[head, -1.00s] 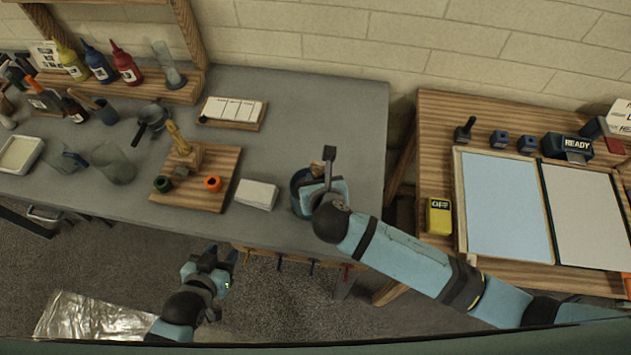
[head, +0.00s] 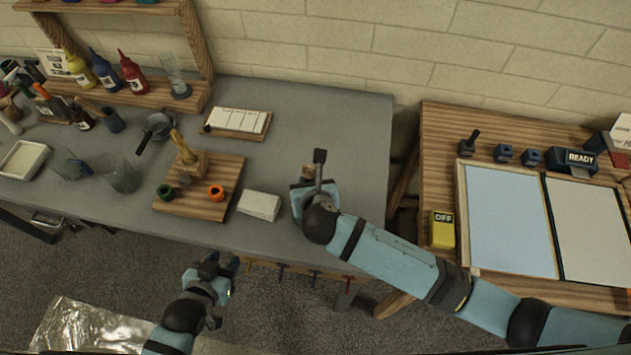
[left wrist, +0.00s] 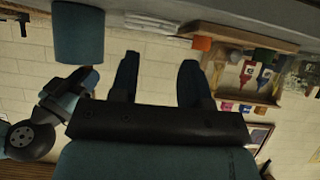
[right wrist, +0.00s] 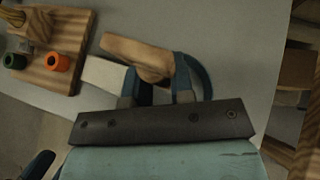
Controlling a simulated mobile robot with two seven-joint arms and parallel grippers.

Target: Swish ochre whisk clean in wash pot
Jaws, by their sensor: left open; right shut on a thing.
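The wash pot is a dark blue round pot near the front right of the grey bench; its rim shows in the right wrist view (right wrist: 207,76) and its outside in the left wrist view (left wrist: 78,36). In the head view my right gripper (head: 313,183) covers most of it. That gripper is shut on the whisk, whose wooden handle (right wrist: 130,50) sticks out between the fingers. The whisk's lower end is hidden, so I cannot tell how deep it sits or see its ochre colour. My left gripper (head: 222,262) is open and empty in front of the bench, below its edge.
A white block (head: 260,205) lies left of the pot. Beyond it is a wooden board (head: 225,175) with a green and an orange ring. Glass jars and a pale tray (head: 22,160) stand further left. A second wooden table (head: 440,150) is at right, past a gap.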

